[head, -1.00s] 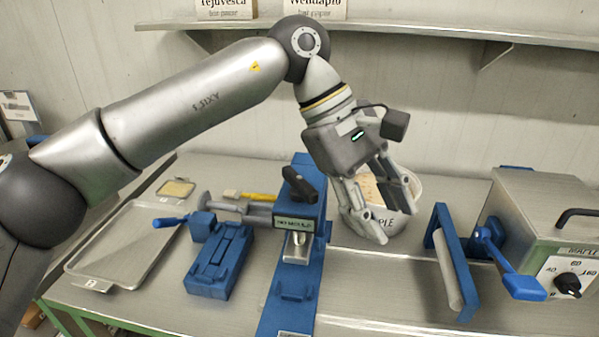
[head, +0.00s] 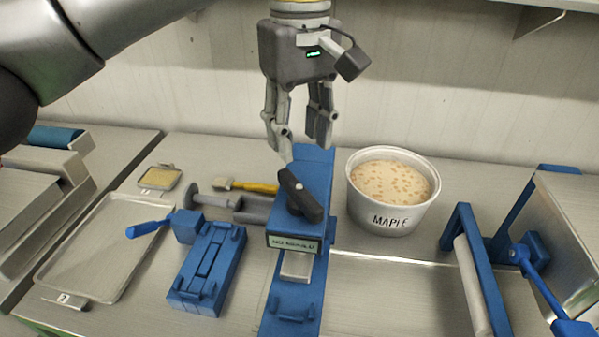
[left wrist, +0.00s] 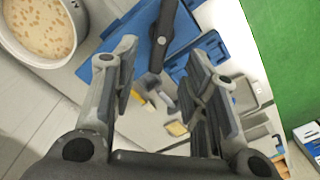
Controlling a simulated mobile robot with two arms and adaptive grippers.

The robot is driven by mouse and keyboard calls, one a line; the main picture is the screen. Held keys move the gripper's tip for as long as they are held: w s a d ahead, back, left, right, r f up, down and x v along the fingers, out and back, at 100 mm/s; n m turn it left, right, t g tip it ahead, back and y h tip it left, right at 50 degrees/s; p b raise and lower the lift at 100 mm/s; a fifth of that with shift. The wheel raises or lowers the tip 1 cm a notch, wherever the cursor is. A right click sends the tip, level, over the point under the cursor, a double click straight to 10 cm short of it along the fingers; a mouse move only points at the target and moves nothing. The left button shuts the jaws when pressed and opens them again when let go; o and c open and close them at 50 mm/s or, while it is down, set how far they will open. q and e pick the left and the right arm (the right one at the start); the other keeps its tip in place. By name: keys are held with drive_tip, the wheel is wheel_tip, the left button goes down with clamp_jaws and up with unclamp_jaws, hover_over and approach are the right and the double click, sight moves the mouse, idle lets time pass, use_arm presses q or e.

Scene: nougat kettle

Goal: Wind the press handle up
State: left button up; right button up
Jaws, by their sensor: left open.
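The blue press (head: 310,205) stands in the middle of the bench in the head view. Its black handle (head: 299,195) lies across the top, slanting; the handle also shows at the top of the left wrist view (left wrist: 163,38). A pale metal block (head: 297,265) sits under the press head. My left gripper (head: 300,145) is open and empty, pointing down above the press and apart from the handle. In the left wrist view the black handle is seen beyond the gap between the fingers. My right gripper is not in view.
A white tub marked MAPLE (head: 390,189) stands right of the press. A blue fixture (head: 208,268), a metal tray (head: 100,250) and a yellow-handled brush (head: 250,186) are to the left. A blue-framed roller (head: 472,270) and a steel machine (head: 575,220) stand at the right.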

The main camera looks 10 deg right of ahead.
use_arm(q)
hover_over(300, 188)
wheel_tip(300, 188, down, 5)
drive_tip(key=shift+s+a+r+p, duration=0.1)
drive_tip(key=shift+s+p, duration=0.05)
drive_tip(key=shift+p, duration=0.15)
drive_tip(key=f, duration=0.2)
drive_tip(key=shift+w+f, duration=0.25)
drive_tip(key=shift+f, duration=0.75)
drive_tip(key=shift+s+f, duration=0.1)
drive_tip(key=shift+c, duration=1.6)
clamp_jaws()
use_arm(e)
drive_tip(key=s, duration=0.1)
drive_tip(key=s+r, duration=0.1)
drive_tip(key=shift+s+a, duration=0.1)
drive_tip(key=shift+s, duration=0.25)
